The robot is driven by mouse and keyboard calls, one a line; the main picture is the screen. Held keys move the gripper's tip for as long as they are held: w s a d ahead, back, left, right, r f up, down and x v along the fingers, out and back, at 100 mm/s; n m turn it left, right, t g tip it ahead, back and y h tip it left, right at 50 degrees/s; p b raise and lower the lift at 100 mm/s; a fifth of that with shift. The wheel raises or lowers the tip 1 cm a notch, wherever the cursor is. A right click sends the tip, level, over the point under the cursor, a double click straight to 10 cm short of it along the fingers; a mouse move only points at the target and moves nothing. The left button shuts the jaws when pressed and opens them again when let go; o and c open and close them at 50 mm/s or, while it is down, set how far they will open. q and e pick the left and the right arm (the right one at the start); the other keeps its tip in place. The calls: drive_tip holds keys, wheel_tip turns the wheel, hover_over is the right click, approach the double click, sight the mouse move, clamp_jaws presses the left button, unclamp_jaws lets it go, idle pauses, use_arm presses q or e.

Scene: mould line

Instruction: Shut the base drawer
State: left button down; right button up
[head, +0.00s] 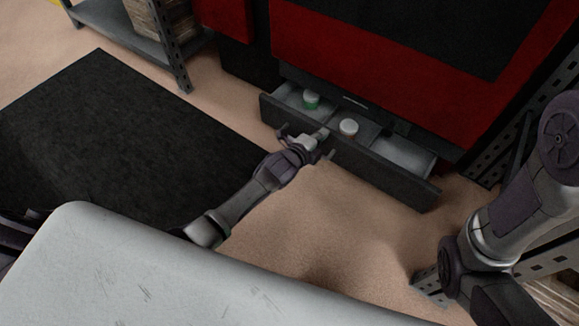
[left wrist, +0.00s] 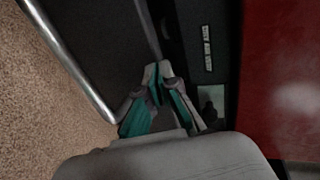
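The base drawer (head: 352,165) stands pulled out from the bottom of the red machine, with its dark front panel facing me. It is divided into compartments. In the left wrist view the fingertips (left wrist: 157,71) are close together over the drawer's top rim, beside the metal bar handle (left wrist: 80,72). I see nothing held between them. My right gripper is out of view.
The red machine (head: 400,70) rises above the drawer. A dark mat (head: 110,140) lies on the floor at left. Metal shelving (head: 150,45) stands at upper left, with more racking (head: 495,150) at right. The floor before the drawer is clear.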

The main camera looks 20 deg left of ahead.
use_arm(q)
drive_tip(key=w+d+b, duration=0.2)
drive_tip(key=w, duration=0.4)
drive_tip(key=shift+w, duration=0.3)
drive_tip(key=shift+s, duration=0.1)
